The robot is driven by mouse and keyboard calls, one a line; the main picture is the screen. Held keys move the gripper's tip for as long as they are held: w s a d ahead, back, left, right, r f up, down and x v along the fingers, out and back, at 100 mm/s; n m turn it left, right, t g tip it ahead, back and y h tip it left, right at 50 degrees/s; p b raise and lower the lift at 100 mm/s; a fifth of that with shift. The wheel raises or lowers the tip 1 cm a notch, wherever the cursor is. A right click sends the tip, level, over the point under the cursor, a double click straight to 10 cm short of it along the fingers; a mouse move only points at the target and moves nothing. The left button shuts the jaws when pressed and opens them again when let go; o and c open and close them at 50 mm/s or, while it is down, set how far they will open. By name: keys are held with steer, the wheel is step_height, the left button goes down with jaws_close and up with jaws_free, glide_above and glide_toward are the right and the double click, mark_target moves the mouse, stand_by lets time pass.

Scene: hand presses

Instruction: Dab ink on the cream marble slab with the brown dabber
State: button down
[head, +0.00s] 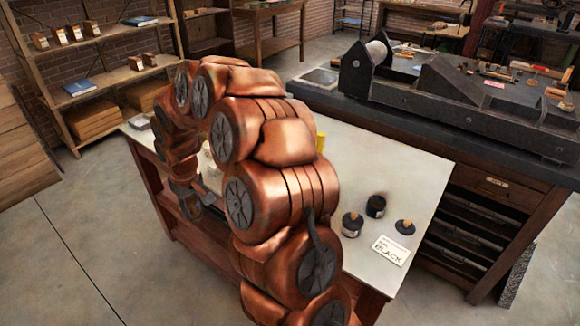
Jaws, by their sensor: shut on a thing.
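My gripper (197,208) is low at the table's left front edge, at the end of my copper-coloured arm. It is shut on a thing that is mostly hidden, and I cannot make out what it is. A pale cream shape (206,160), perhaps the marble slab, shows in part behind my arm, just beyond the gripper. Whether the held thing touches it cannot be told. Two dark round pots (352,224) (375,206) and a dark flat piece with a brown knob (405,227) stand at the table's right end. No brown dabber shows clearly.
A card reading BLACK (390,250) lies on the pale table (395,165). A yellow object (320,142) is half hidden behind my arm. A dark press bench (470,110) borders the table at the right. The table's right half is mostly clear.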

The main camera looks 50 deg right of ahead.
steer(key=s+d+r+n, duration=0.15)
steer(key=s+d, duration=0.25)
steer(key=d, duration=0.4)
steer(key=s+d+r, duration=0.2)
steer(key=s+d, duration=0.3)
steer(key=d, duration=0.4)
steer(key=s+d+r+n, duration=0.15)
steer(key=s+d, duration=0.25)
steer(key=d, duration=0.4)
steer(key=shift+m, duration=0.3)
steer(key=shift+s+d+f, duration=0.1)
steer(key=shift+d+f, duration=0.05)
steer(key=shift+f, duration=1.2)
steer(key=shift+s+d+f, duration=0.1)
steer(key=shift+f, duration=1.25)
steer(key=shift+f+b, duration=0.6)
steer(key=shift+f, duration=0.05)
step_height(320, 180, up, 7)
steer(key=shift+p, duration=0.3)
stand_by(0.8)
steer(key=shift+r, duration=0.1)
stand_by(0.3)
